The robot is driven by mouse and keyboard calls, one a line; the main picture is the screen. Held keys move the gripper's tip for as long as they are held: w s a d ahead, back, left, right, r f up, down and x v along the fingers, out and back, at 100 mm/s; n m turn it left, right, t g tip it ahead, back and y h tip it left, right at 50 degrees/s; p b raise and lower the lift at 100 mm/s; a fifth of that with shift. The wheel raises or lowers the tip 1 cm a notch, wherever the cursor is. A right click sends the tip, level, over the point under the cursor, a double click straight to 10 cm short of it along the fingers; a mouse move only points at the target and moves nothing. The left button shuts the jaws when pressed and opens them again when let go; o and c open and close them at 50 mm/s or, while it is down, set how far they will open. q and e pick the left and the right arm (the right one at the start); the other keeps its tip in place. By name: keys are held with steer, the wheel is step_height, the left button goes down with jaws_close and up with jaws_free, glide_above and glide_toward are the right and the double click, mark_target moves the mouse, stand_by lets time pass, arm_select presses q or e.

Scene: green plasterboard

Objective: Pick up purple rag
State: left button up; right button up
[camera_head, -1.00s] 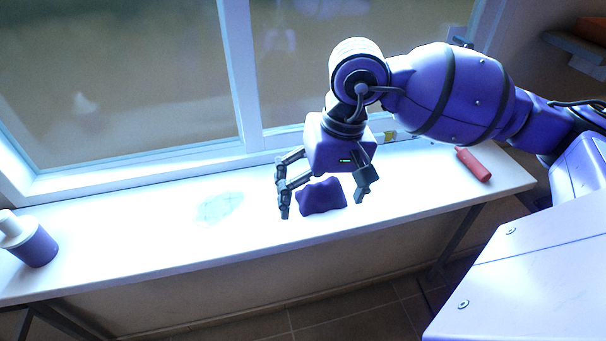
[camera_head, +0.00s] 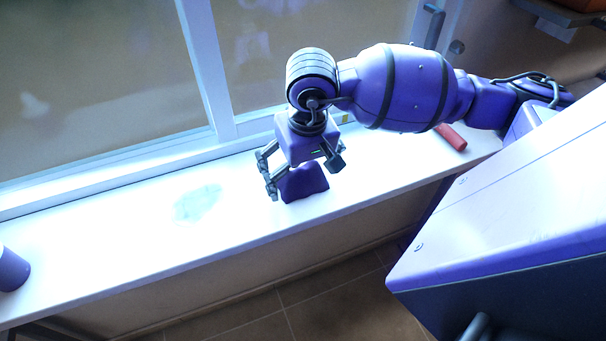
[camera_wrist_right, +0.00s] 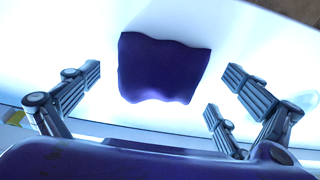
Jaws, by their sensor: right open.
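The purple rag (camera_head: 304,182) lies crumpled on the white windowsill (camera_head: 120,232) in the head view. My right gripper (camera_head: 306,180) is open just above it, with its fingers on either side of the rag and its palm hiding part of it. In the right wrist view the rag (camera_wrist_right: 162,68) lies on the bright sill, ahead of and between the spread fingers of the right gripper (camera_wrist_right: 160,95). No finger visibly touches it. My left gripper is not in view.
A red cylinder (camera_head: 452,138) lies on the sill to the right, partly behind my arm. A purple container (camera_head: 12,270) stands at the left end. A pale patch (camera_head: 198,204) marks the sill left of the rag. The window frame (camera_head: 205,70) rises behind.

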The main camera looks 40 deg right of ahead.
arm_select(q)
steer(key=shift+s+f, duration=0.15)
arm_select(e)
steer(key=shift+c, duration=1.4)
steer(key=c, duration=0.8)
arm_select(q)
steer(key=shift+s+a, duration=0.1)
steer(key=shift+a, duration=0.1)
arm_select(e)
steer(key=shift+c, duration=0.2)
steer(key=shift+r, duration=0.15)
